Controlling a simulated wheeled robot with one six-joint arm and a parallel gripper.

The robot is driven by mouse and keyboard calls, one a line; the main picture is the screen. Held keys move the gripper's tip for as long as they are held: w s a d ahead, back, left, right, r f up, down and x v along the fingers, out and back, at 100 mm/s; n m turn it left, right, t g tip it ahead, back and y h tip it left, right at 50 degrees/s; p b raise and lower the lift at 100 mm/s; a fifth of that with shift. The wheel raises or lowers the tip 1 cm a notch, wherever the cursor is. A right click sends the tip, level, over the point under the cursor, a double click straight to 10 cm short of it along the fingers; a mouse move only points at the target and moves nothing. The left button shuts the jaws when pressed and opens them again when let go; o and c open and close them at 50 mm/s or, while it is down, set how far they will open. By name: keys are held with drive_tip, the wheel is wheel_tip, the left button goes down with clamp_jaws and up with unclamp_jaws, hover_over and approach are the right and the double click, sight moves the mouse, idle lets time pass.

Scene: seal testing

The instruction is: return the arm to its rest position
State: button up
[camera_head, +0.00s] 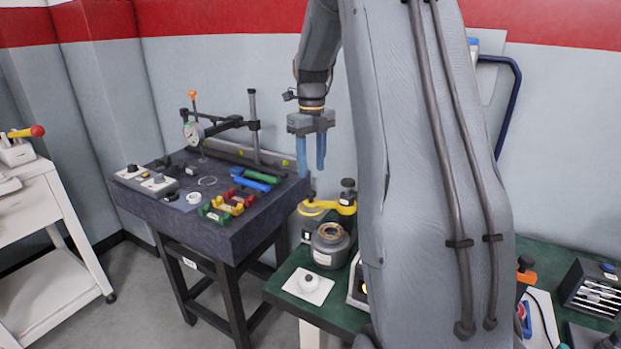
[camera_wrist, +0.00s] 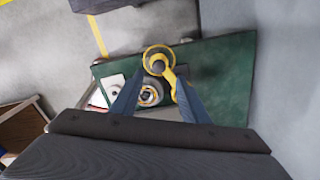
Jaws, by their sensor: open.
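My gripper (camera_head: 310,152) hangs from the raised arm with its two blue fingers pointing down. The fingers are apart, with nothing between them. In the head view it is above the left end of the green-topped bench (camera_head: 277,291), higher than the items there. In the wrist view my gripper (camera_wrist: 157,98) points down toward the green bench top (camera_wrist: 232,75). My own grey arm link fills the middle of the head view and hides part of the bench and wall.
Below my gripper stand a round grey pot (camera_head: 329,247) and a yellow clamp-like fixture (camera_head: 322,206). A dark granite table (camera_head: 225,240) with a dial gauge stand (camera_head: 193,133) is to the left. A white cart (camera_head: 50,215) stands far left. A rack (camera_head: 594,290) is at right.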

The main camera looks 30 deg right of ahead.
drive_tip(key=shift+r, duration=0.25)
idle(0.3)
drive_tip(key=s+a+f+n, duration=0.5)
drive_tip(key=s+a+n, duration=0.6)
drive_tip(key=n, duration=0.6)
drive_tip(key=s+a+f+n+t, duration=0.1)
drive_tip(key=s+a+f+n, duration=0.4)
drive_tip(key=s+a+n, duration=0.7)
drive_tip(key=n, duration=0.5)
drive_tip(key=shift+s+a, duration=0.25)
drive_tip(key=shift+s, duration=0.05)
